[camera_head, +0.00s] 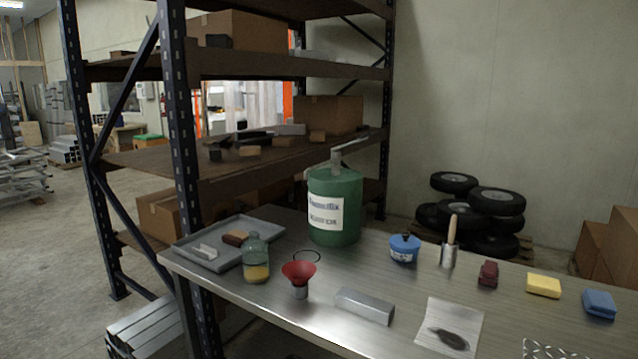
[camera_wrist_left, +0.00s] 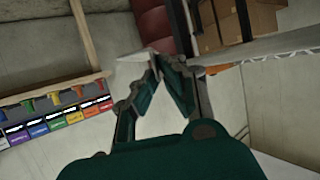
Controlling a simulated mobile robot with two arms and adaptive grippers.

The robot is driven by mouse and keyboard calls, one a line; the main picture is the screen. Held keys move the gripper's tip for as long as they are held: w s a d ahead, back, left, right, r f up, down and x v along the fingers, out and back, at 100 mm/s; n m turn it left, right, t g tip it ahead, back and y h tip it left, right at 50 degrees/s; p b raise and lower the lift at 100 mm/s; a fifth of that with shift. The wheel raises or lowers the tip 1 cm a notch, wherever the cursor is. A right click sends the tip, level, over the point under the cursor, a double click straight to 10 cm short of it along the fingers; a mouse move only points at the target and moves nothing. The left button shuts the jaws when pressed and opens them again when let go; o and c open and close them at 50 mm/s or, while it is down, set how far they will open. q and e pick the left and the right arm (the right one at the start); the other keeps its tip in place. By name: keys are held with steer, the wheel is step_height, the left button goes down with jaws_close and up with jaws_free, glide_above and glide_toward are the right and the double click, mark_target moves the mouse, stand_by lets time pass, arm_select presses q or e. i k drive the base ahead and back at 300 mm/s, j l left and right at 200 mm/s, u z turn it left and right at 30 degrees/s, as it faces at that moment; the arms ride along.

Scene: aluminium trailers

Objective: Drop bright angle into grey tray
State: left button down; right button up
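The grey tray (camera_head: 185,247) lies flat on the left end of the metal table. A small bright angle (camera_head: 206,251) lies in its left part, beside a brown block (camera_head: 235,238). My left gripper (camera_wrist_left: 156,62) shows only in the left wrist view. Its dark green fingers lean together towards the tips, with a gap between them lower down. A pale patch sits by the tips, and I cannot tell whether it is held or background. My right gripper is in neither view.
On the table (camera_head: 330,275) stand a bottle (camera_head: 257,262), a red funnel (camera_head: 299,272), a green canister (camera_head: 335,205), a grey metal bar (camera_head: 364,305) and a blue pot (camera_head: 404,249). Sponges lie at the right. A rack post (camera_head: 180,130) rises by the tray.

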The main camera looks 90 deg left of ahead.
mark_target(235, 230)
steer(key=u, duration=0.45)
steer(key=j+u, duration=0.15)
steer(key=u, duration=0.25)
steer(key=j+u, duration=0.1)
steer(key=u, duration=0.35)
steer(key=j+u, duration=0.15)
steer(key=u, duration=0.25)
steer(key=k, duration=0.05)
